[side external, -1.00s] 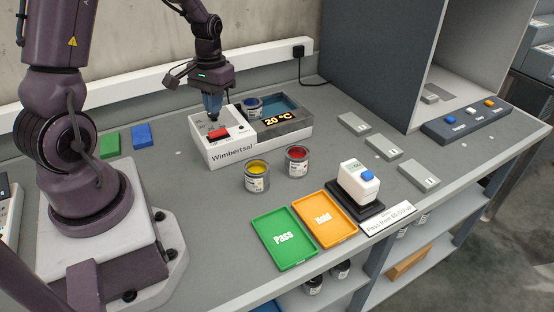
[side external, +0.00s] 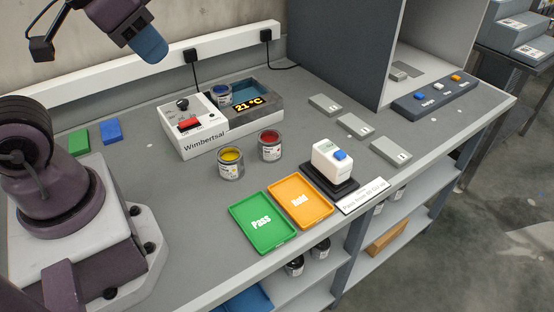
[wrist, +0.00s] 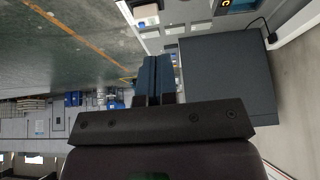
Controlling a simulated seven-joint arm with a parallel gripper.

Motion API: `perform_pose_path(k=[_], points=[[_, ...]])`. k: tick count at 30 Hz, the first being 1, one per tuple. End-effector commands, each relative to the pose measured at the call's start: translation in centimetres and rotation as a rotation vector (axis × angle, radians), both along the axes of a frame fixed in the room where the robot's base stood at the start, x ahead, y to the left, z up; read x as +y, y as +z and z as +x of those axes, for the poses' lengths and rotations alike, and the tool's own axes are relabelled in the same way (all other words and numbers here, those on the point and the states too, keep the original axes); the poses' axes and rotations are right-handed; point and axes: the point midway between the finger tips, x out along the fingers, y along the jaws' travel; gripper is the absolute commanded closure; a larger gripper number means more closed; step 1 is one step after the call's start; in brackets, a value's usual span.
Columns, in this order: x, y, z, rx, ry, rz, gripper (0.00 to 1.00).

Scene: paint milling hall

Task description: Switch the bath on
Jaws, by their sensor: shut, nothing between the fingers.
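The bath (side external: 226,134) is a white box marked Wimbertsal with a dark grey water basin at its right. Its display (side external: 248,105) is lit and reads 21 °C. A red switch (side external: 188,124) and a black knob (side external: 182,103) sit on its white top; I cannot tell the switch's position. A can of blue paint (side external: 222,93) stands in the basin. My gripper (side external: 154,50) is shut and empty, high above and behind the bath, touching nothing. In the wrist view its closed blue fingers (wrist: 156,76) point away from the bath controls, which are not seen there.
Yellow (side external: 231,163) and red (side external: 270,146) paint cans stand before the bath. A grey booth stands right.

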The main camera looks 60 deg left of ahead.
Motion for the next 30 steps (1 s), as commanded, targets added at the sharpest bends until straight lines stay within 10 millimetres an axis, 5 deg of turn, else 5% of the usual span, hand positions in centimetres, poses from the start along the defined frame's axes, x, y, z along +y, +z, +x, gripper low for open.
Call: perform_pose_path(k=[16,24,30], points=[[0.8,-0.3,0.1,0.017,0.038,0.0,1.0],[6.1,-3.5,1.9,0.221,0.234,0.025,1.0],[11.3,-6.3,3.5,0.389,0.076,0.087,1.0]])
